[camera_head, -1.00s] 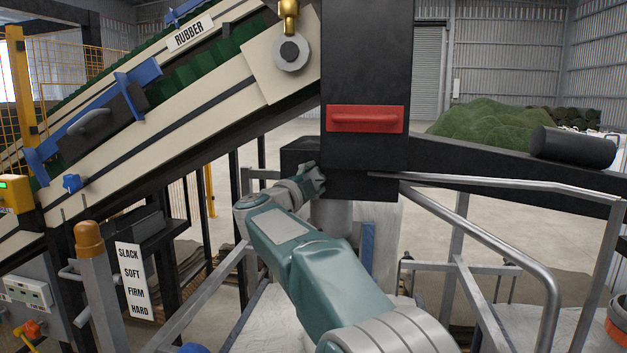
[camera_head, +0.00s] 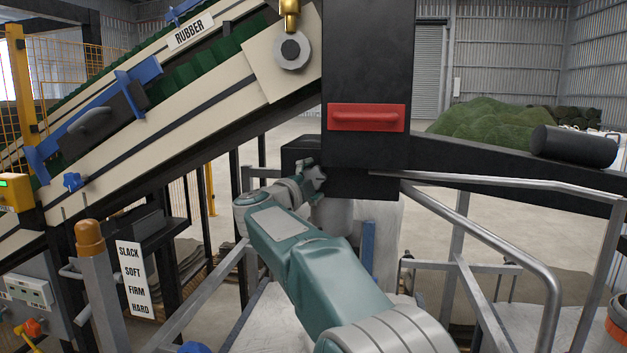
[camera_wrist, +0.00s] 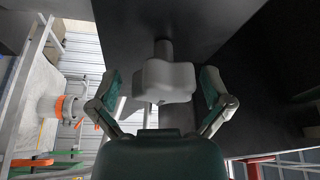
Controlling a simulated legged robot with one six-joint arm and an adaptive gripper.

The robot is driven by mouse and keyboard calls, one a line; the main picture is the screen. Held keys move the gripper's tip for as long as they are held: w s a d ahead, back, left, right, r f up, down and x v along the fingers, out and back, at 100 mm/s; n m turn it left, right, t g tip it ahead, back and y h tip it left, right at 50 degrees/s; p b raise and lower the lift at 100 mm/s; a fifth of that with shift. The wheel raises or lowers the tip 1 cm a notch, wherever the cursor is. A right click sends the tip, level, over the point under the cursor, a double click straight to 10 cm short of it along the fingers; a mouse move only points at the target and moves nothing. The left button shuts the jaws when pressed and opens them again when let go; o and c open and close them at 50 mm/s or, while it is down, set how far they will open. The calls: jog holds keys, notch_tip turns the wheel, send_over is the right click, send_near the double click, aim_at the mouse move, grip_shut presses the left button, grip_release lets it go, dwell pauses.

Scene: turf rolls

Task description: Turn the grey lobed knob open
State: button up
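The grey lobed knob (camera_wrist: 165,82) is in the middle of the wrist view, on a short grey stem (camera_wrist: 163,49) that comes from a dark panel. My gripper (camera_wrist: 160,86) is open, with one finger on each side of the knob. A gap shows between the left finger and the knob. The right finger is very close to it, and I cannot tell whether it touches. In the head view my gripper (camera_head: 314,181) is at the lower front of a black housing, where knob and fingers are hard to tell apart.
The black housing (camera_head: 366,60) with a red handle (camera_head: 366,118) stands above my gripper. A metal handrail (camera_head: 520,262) is at the right, and a sloping conveyor (camera_head: 185,118) is at the left. A label (camera_head: 133,279) reads slack, soft, firm, hard.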

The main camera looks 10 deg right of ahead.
jog(key=shift+r, duration=0.1)
jog(key=shift+s+a, duration=0.35)
jog(key=shift+s, duration=0.05)
jog(key=v, duration=1.1)
jog(key=shift+f, duration=0.2)
